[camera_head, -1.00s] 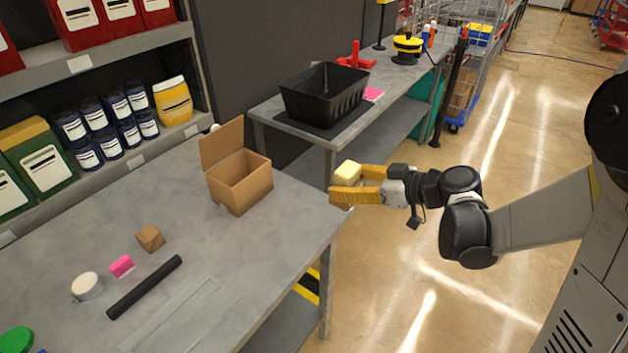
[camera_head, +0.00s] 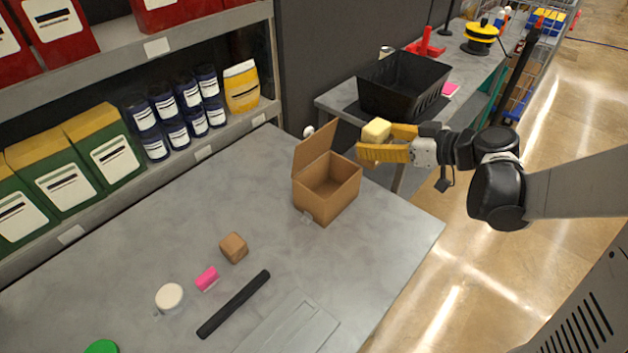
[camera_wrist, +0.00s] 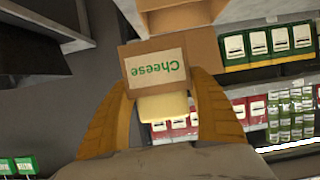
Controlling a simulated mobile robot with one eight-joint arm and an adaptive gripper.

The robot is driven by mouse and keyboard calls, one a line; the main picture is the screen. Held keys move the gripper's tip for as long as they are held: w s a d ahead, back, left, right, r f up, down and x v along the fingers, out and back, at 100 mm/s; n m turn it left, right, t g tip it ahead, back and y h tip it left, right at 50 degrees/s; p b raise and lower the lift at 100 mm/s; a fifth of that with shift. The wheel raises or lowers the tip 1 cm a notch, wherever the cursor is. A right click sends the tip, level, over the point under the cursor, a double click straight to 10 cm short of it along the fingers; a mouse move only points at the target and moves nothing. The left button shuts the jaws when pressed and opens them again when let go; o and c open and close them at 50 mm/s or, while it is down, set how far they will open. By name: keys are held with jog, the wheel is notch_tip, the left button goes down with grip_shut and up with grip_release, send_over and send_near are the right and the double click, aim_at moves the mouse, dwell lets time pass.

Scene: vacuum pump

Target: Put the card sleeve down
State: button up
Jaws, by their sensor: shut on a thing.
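My gripper (camera_head: 368,143) is at the right of the head view, behind and right of the open cardboard box, its yellow fingers closed around a pale yellow block (camera_head: 376,131) that sticks up between them. In the wrist view the same block (camera_wrist: 163,107) shows between the fingers (camera_wrist: 163,82). Brown card with a white label reading "Cheese" in green (camera_wrist: 157,68) sits against the block at the fingertips; I take it as the card sleeve. The fingers hide most of it in the head view. Its outline merges with brown card behind it.
The open box (camera_head: 325,192) stands on the grey table (camera_head: 230,195), flap up. A brown cube (camera_head: 234,247), pink block (camera_head: 207,278), white round lid (camera_head: 169,297) and black bar (camera_head: 234,303) lie nearer. A black crate (camera_head: 402,85) stands on the other bench. Bare tabletop lies around the box.

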jog(key=a+f+b, duration=0.1)
jog(key=a+f, duration=0.1)
jog(key=a, duration=0.1)
jog(key=w+a+f+b, duration=0.1)
jog(key=a+f, duration=0.1)
jog(key=a, duration=0.1)
jog(key=a+f+b, duration=0.1)
jog(key=a+f, duration=0.1)
jog(key=a, duration=0.2)
jog(key=shift+w+f, duration=0.2)
jog(key=shift+w, duration=0.1)
jog(key=shift+f+b, duration=1.15)
jog(key=shift+f, duration=0.75)
jog(key=shift+f+b, duration=0.65)
jog(key=shift+b, duration=0.05)
jog(key=o, duration=0.9)
jog(key=shift+c, duration=0.2)
